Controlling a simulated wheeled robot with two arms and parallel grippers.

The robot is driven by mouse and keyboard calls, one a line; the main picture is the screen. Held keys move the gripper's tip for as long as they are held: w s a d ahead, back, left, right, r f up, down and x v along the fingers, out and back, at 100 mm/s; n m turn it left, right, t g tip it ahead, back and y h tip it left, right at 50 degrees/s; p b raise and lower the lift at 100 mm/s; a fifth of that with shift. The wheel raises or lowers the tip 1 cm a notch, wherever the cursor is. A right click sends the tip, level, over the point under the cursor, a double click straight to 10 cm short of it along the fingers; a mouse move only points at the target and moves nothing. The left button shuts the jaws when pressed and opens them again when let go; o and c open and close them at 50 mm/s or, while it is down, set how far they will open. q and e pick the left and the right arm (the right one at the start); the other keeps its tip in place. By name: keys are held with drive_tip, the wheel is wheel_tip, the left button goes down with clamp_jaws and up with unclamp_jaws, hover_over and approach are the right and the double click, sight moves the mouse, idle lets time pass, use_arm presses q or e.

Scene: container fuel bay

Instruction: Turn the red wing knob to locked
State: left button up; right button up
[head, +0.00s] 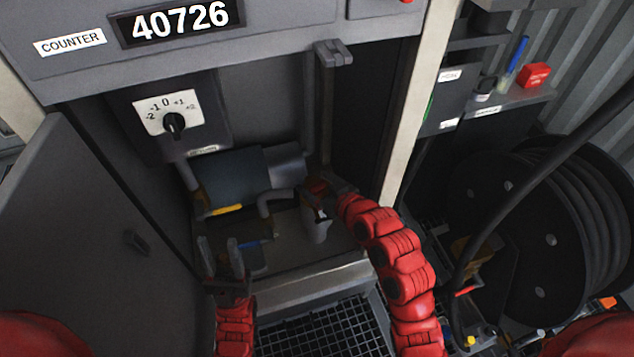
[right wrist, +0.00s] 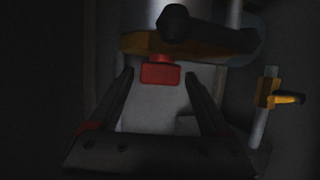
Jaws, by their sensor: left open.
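The red wing knob (right wrist: 160,73) shows in the right wrist view as a small red block under an orange-brown band. My right gripper (right wrist: 158,84) is open, with one finger on each side of the knob near the fingertips; I cannot tell whether they touch it. In the head view a bit of red (head: 317,186) shows inside the bay, at the end of my right arm, largely covered by the gripper. My left gripper (head: 220,247) is open and empty, low at the left of the bay. The knob's locked marking is not readable.
A grey cylinder (head: 240,172) with pipes and a yellow-handled valve (head: 226,209) lies in the bay. A black dial (head: 174,124) sits above it. An open grey door (head: 95,235) bounds the left; a light post (head: 412,110) bounds the right. The wrist view is dark.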

clamp_jaws()
drive_tip(key=shift+r+p, duration=0.15)
drive_tip(key=shift+p, duration=0.2)
drive_tip(key=m+t+h+p, duration=0.1)
drive_tip(key=m+h+p, duration=0.1)
drive_tip(key=p, duration=0.1)
drive_tip(key=shift+s+a+r+p, duration=0.1)
drive_tip(key=shift+r+p, duration=0.05)
drive_tip(key=shift+p, duration=0.25)
drive_tip(key=shift+m+h+p, duration=0.5)
drive_tip(key=shift+h+p, duration=0.1)
drive_tip(key=shift+f+m+t, duration=0.25)
drive_tip(key=shift+m+t, duration=0.05)
drive_tip(key=shift+h, duration=0.3)
drive_tip(key=shift+o, duration=0.7)
unclamp_jaws()
